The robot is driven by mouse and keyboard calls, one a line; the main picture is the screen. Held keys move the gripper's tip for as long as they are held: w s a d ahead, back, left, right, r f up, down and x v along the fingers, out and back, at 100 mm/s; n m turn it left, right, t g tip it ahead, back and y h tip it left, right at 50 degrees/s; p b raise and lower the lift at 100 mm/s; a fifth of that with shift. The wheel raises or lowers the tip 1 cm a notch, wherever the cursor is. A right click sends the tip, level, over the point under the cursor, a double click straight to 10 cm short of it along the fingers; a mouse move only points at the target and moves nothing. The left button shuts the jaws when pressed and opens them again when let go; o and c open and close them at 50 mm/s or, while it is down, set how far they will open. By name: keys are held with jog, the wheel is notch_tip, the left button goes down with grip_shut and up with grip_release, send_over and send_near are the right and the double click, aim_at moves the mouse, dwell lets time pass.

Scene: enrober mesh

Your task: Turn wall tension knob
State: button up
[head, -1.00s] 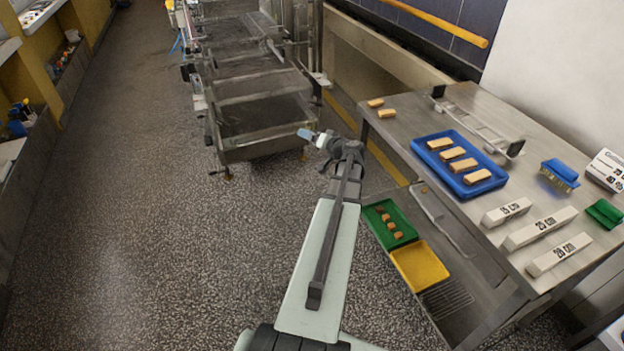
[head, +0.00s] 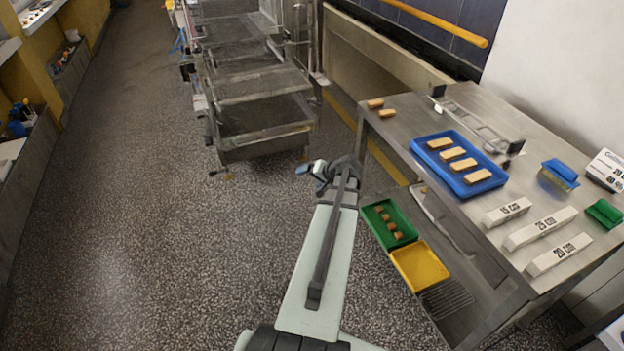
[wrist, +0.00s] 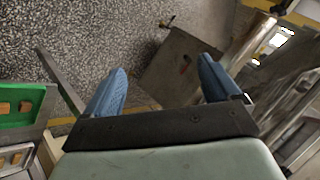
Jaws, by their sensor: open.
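My gripper (head: 306,168) hangs over the speckled floor in the middle of the head view, just short of the metal enrober machine (head: 262,142). In the wrist view my gripper (wrist: 162,68) shows two blue fingers spread apart with nothing between them. A grey metal panel (wrist: 178,72) lies beyond the fingers, with a small dark handle-like part (wrist: 168,20) near its top edge. I cannot tell whether that part is the tension knob. I cannot make out a wall tension knob for certain in either view.
Green (head: 408,232) and yellow (head: 443,273) trays sit on a lower shelf. The floor (head: 130,200) on the left is clear.

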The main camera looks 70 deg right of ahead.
aim_at(314, 103)
jog(key=shift+a+f, duration=0.2)
jog(key=shift+c, duration=0.2)
